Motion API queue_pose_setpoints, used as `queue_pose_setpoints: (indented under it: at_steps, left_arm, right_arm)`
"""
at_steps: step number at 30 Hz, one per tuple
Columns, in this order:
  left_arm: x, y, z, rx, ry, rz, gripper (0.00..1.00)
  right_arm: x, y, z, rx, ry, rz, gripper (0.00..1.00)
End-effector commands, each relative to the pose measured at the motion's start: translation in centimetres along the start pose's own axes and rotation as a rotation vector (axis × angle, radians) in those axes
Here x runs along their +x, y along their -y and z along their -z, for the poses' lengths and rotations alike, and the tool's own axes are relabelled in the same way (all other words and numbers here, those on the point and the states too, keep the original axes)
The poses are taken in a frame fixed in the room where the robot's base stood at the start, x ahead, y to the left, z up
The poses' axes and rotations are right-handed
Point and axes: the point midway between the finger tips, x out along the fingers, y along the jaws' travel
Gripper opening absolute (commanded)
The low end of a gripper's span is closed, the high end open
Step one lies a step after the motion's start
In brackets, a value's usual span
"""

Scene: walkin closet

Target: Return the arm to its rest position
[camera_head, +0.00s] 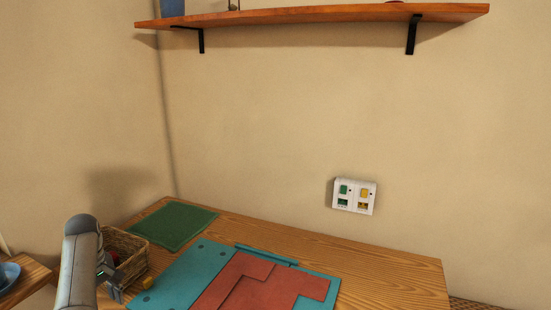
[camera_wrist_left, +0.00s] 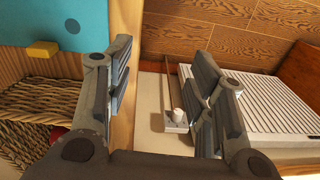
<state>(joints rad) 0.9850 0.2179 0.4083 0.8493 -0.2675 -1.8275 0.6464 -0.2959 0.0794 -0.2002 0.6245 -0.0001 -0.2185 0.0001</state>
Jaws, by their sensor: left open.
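My left arm comes in at the lower left of the head view. Its gripper (camera_head: 110,278) is beside the wicker basket, near the left end of the wooden table (camera_head: 390,265). In the left wrist view the two fingers of the left gripper (camera_wrist_left: 162,65) stand wide apart, with nothing between them. The table edge runs just beside the left finger, and lower surfaces show through the gap. My right gripper is in neither view.
The wicker basket (camera_head: 132,248) holds a red item. A small yellow block (camera_head: 148,283), a teal board (camera_head: 185,270) with red pieces (camera_head: 262,285) and a green mat (camera_head: 172,225) lie nearby. A switch panel (camera_head: 354,196) is on the wall. A shelf (camera_head: 310,14) hangs above.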

Motion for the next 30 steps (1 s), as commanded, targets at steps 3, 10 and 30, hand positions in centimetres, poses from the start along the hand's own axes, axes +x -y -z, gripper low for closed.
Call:
queue_pose_setpoints:
  at_steps: [3, 10, 30]
  left_arm:
    - [1.8, 1.1, -0.2, 0.034, -0.038, 0.016, 0.5]
    - [6.0, 3.9, -1.7, 0.163, -0.14, 0.052, 0.5]
    - [13.8, 13.9, -21.2, 0.903, -0.324, 0.009, 0.5]
  right_arm:
    - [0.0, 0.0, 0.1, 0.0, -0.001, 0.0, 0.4]
    - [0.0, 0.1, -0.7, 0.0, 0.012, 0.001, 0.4]
    - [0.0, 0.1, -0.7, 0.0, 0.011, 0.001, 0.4]
